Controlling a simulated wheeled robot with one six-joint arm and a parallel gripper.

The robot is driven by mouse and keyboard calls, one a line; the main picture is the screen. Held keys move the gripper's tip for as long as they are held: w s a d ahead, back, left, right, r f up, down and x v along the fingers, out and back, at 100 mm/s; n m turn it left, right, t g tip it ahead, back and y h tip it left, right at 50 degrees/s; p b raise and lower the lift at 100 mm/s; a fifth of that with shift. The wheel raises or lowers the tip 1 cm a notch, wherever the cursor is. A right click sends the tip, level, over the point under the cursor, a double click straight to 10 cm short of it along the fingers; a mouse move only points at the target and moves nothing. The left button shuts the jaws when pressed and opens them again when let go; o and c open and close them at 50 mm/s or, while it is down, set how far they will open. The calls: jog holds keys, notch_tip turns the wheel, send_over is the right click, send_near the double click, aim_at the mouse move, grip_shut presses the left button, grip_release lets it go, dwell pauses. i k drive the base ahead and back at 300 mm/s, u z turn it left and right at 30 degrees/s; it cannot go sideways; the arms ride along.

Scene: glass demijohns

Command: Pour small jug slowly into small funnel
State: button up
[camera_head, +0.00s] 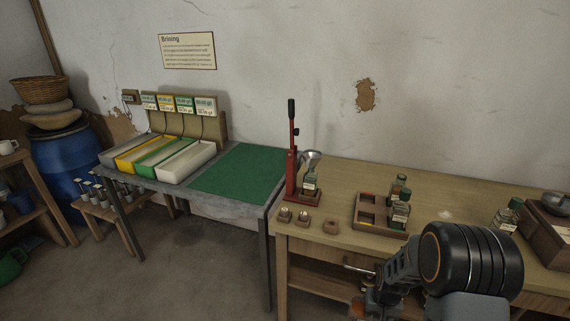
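A small metal funnel (312,156) sits at the top of a small glass bottle (309,182), beside the red lever press (292,165) on the wooden table. I cannot make out a small jug for certain. My gripper (362,285) is low in front of the table's front edge, below and right of the funnel and well apart from it. My own arm partly hides it, and its fingers are too small and dark to read.
On the wooden table (350,178), a wooden rack (368,226) holds green-capped bottles, with small wooden blocks (302,219) to its left. Another bottle (505,217) stands at right. A grey table (262,205) with a green mat and coloured trays stands left. Floor between is clear.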

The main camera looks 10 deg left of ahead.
aim_at(311, 164)
jog(key=u, duration=2.95)
jog(key=k, duration=1.15)
jog(key=z, duration=1.2)
jog(key=i, duration=1.65)
